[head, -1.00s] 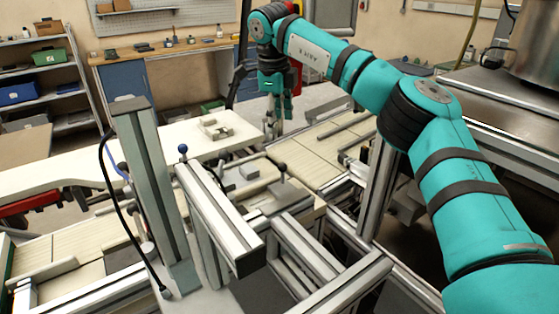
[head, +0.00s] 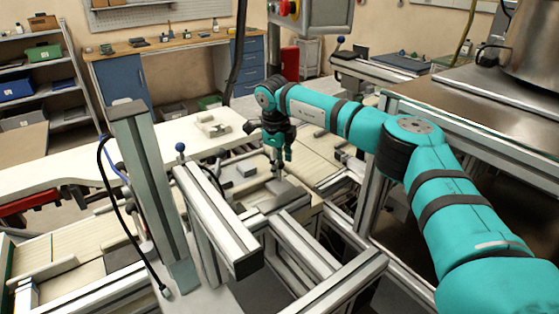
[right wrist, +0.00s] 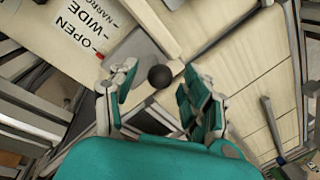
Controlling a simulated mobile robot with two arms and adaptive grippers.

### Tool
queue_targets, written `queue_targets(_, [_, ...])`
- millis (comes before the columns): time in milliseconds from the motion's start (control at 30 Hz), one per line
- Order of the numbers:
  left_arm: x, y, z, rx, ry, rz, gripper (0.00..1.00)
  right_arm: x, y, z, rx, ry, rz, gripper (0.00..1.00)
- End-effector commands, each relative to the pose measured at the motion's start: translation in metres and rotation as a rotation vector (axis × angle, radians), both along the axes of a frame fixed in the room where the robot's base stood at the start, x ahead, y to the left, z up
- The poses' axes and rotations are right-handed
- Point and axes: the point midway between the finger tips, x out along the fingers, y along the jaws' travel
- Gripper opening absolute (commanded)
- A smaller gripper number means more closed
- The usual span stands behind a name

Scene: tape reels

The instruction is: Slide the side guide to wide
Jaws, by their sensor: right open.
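The side guide shows in the right wrist view as a grey plate (right wrist: 128,52) with a dark ball knob (right wrist: 160,76). A white label (right wrist: 84,26) reading OPEN, WIDE and NARROW lies beside the plate. My right gripper (right wrist: 152,100) is open, its fingers on either side of the knob in that view; contact cannot be told. In the head view my right gripper (head: 279,168) points down over the grey plate (head: 278,195) and hides the knob. My left gripper is not in view.
A metal frame beam (head: 215,215) and an upright post (head: 150,190) stand left of my right gripper. A blue-tipped lever (head: 180,147) rises by the beam. Pale conveyor slats (head: 310,162) lie behind and right. A white table (head: 90,165) stands farther left.

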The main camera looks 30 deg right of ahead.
Motion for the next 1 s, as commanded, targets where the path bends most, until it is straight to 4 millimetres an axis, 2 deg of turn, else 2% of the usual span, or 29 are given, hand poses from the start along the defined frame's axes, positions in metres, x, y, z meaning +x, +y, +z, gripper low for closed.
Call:
queue_targets(167, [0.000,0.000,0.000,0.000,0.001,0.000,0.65,0.000,0.000,0.000,0.000,0.000,0.000,0.48])
queue_targets(533, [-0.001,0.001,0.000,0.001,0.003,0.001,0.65,0.000,0.000,0.000,0.000,0.000,0.000,0.00])
queue_targets(833, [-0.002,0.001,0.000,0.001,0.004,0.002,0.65,0.001,0.000,0.001,0.001,-0.001,0.001,0.00])
queue_targets(1000, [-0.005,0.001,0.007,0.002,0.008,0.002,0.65,0.010,0.002,0.003,0.001,-0.002,0.000,0.00])
